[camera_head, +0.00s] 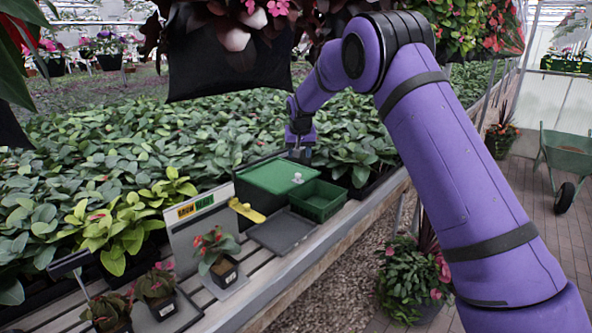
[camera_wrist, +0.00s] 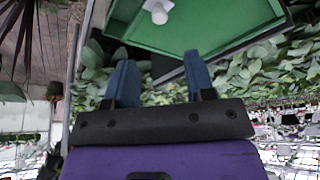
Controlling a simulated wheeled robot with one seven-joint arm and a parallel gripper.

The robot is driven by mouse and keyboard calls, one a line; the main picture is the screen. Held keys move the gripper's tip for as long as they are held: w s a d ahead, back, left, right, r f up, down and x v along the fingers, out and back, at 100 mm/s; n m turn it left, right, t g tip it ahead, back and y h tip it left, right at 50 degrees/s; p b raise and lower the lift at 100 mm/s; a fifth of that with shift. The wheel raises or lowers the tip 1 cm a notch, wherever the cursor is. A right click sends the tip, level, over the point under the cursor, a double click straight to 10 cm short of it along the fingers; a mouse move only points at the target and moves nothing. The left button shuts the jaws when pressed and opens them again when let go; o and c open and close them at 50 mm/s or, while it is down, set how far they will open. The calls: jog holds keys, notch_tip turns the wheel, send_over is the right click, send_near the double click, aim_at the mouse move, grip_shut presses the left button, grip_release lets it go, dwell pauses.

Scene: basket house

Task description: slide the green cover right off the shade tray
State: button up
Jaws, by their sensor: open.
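The green cover (camera_head: 270,176) is a flat panel with a small white knob near its right side. It lies over the dark shade tray (camera_head: 259,207) on the bench, and I cannot see under it. In the wrist view the green cover (camera_wrist: 215,20) fills the top, with its white knob (camera_wrist: 158,11) at the upper edge. My gripper (camera_head: 300,153) is beyond the far right edge of the cover. In the wrist view my gripper (camera_wrist: 160,60) has its two blue fingers apart, with nothing held between them. The fingertips appear near the tray's edge, clear of the knob.
A green open basket (camera_head: 318,201) stands right of the cover. A dark flat plate (camera_head: 281,231) lies in front. A sign (camera_head: 197,208), a yellow-handled tool (camera_head: 246,211) and a potted plant (camera_head: 219,258) are to the left. A hanging planter (camera_head: 230,75) is above; leafy plants lie behind.

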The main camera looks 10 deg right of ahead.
aim_at(298, 174)
jog(key=x, duration=1)
jog(key=shift+w+d+f, duration=0.1)
jog(key=shift+w+f, duration=0.05)
jog(key=shift+f, duration=0.15)
grip_shut()
